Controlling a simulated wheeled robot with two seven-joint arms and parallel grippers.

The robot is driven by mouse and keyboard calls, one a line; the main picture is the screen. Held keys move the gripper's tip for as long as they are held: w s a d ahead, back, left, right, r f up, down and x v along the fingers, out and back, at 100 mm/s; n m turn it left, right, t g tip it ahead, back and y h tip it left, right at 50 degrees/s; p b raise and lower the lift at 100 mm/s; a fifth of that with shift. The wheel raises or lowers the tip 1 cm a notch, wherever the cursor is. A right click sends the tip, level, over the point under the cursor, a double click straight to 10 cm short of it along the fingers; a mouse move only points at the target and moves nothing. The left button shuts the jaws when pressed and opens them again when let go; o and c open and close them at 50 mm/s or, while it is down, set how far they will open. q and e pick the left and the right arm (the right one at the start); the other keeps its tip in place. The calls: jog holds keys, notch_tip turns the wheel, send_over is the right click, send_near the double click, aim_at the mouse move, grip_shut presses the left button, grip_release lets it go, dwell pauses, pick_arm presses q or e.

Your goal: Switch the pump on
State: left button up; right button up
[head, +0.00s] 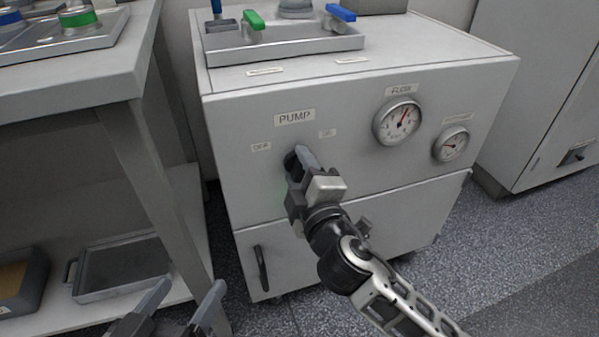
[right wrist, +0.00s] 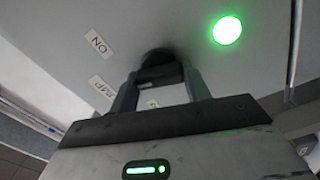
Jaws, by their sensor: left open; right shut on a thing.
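The pump's dark round knob (right wrist: 158,58) is on the front of the grey cabinet (head: 240,180), below the PUMP label (head: 295,117). An OFF label (head: 261,147) is at its left and an ON label (head: 327,134) at its right; the ON label also shows in the right wrist view (right wrist: 98,42). My right gripper (head: 299,158) is shut on the knob and hides most of it in the head view. A round lamp (right wrist: 227,30) near the knob is lit green. My left gripper (head: 185,292) is open and empty at the bottom left.
A flow gauge (head: 398,122) and a smaller gauge (head: 451,144) are right of the knob. A tray with valves (head: 290,50) stands on the cabinet. A grey bench (head: 80,85) is at the left, with a metal tray (head: 122,270) on its lower shelf.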

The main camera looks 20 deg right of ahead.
jog(key=shift+m, duration=1.2)
jog(key=shift+r, duration=0.1)
jog(key=o, duration=1)
jog(key=shift+c, duration=0.2)
jog(key=s, duration=0.7)
jog(key=shift+s, duration=0.25)
jog(key=shift+d, duration=0.1)
